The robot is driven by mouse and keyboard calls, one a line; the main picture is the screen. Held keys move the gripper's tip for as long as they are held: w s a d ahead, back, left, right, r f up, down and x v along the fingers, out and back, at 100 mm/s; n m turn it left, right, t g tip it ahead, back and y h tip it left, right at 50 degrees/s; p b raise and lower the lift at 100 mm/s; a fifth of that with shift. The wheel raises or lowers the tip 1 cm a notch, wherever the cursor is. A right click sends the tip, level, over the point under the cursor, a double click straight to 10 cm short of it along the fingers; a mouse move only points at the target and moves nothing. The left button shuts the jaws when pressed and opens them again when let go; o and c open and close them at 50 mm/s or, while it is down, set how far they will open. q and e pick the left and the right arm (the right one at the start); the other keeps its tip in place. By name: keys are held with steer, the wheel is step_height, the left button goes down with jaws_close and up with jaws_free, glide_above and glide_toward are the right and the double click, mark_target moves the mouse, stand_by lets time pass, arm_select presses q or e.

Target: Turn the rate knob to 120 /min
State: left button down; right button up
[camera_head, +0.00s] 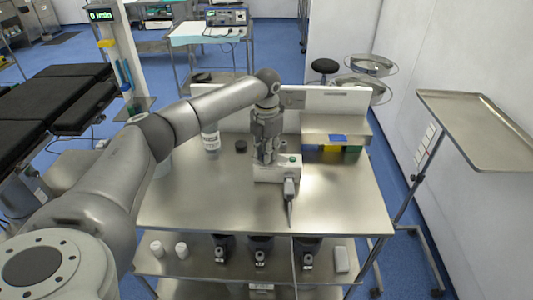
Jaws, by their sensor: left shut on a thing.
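A small white device (278,170) stands on the steel table, with a small green spot on its top right and a grey connector (289,188) with a cable at its front. My left arm reaches in from the left and points down over the device. My left gripper (266,157) is at the left part of the device's top and is shut on what appears to be the rate knob. The knob itself is hidden by the fingers, and no scale or rate reading is legible. My right gripper does not show.
The steel table (340,205) has free room to the right and front. A white bottle (211,138) and a dark round cap (240,146) stand left of the gripper. A raised shelf (333,123) with coloured bins is behind right. A tray stand (470,115) is at right.

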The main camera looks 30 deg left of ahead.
arm_select(q)
steer(key=m+b, duration=0.1)
steer(key=m, duration=0.4)
steer(key=shift+m, duration=0.3)
steer(key=m+b, duration=0.1)
steer(key=m, duration=0.4)
steer(key=shift+m, duration=0.3)
steer(key=c, duration=1.3)
jaws_free()
steer(key=shift+o, duration=0.2)
steer(key=shift+r, duration=0.1)
step_height(320, 180, up, 12)
